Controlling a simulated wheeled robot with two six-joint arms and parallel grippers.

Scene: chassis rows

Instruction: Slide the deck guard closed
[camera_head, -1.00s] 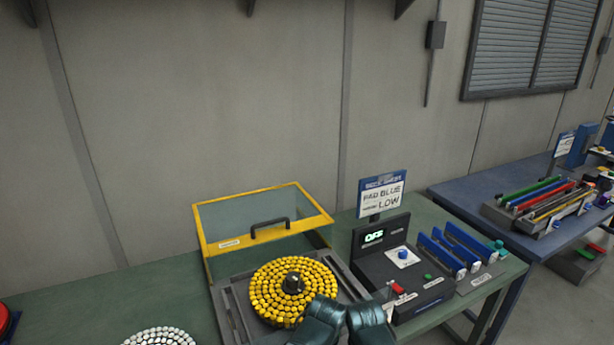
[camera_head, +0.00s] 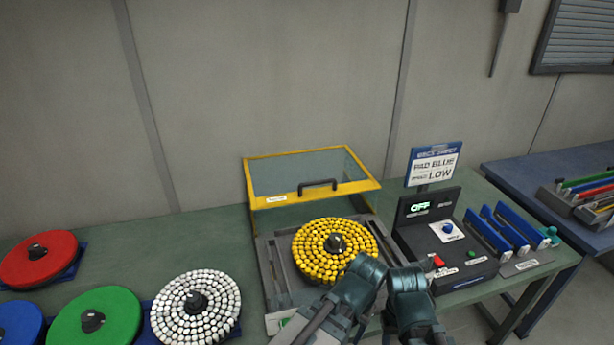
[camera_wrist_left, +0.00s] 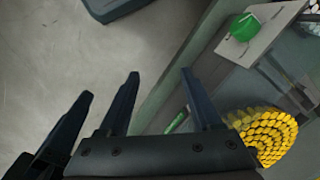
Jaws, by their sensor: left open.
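The deck guard (camera_head: 260,203) is a yellow-framed clear cover with a dark handle (camera_head: 318,184). It stands at the back of the grey deck (camera_head: 275,285), leaving the disc of yellow pieces (camera_head: 312,256) uncovered in front of it. My left gripper (camera_wrist_left: 160,75) is open and empty in the left wrist view, low at the deck's front edge and well short of the handle. In the head view my arms cover the front of the deck, and the fingers are hidden or cut off. Dark finger-like parts left of my left gripper may be my right gripper; its opening is unclear.
A control box (camera_head: 455,252) with an OFF display stands right of the deck, under a sign (camera_head: 433,167). White (camera_head: 212,318), green (camera_head: 85,330), red (camera_head: 25,270) and blue discs lie left. A blue table (camera_head: 540,160) stands farther right. Bare bench lies left of the guard.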

